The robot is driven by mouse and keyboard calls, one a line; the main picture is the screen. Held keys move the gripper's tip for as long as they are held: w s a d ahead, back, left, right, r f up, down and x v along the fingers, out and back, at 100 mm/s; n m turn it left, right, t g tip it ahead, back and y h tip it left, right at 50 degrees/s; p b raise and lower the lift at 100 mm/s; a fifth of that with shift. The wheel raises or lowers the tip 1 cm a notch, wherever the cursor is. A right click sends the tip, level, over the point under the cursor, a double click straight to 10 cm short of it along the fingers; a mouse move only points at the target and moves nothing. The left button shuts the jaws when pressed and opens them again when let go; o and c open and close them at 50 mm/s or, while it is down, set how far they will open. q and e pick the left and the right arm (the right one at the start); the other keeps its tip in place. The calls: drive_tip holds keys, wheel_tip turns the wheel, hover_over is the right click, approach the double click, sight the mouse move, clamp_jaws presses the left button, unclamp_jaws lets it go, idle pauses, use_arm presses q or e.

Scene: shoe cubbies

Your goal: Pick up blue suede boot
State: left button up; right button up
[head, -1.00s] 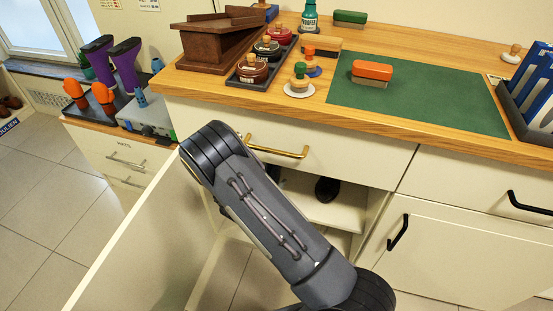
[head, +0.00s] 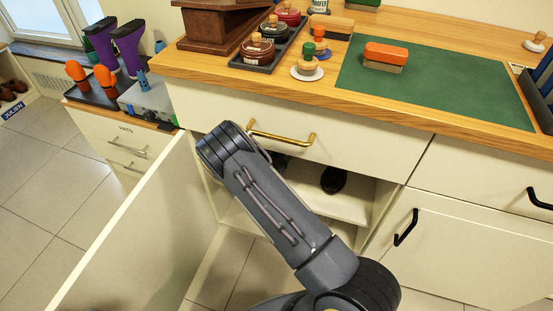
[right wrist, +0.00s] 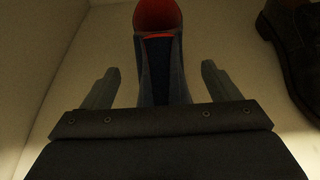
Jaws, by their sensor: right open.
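The blue boot (right wrist: 157,65) shows in the right wrist view, dark blue with a red-orange lining or top at its far end. It sits on a pale shelf, and its near part is hidden behind my gripper's body. My right gripper (right wrist: 159,82) is open, with one finger on each side of the boot and a visible gap on both sides. In the head view my right arm reaches into the open cabinet; its gripper and the blue boot are hidden there. My left gripper is in no view.
A dark brown shoe (right wrist: 300,40) stands to the right of the blue boot. In the head view, a dark shoe (head: 333,181) sits on the cabinet shelf (head: 345,207). The open door (head: 150,230) is left of my arm, and a drawer with a brass handle (head: 282,137) is above.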

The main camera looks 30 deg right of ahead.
drive_tip(key=c, duration=1.2)
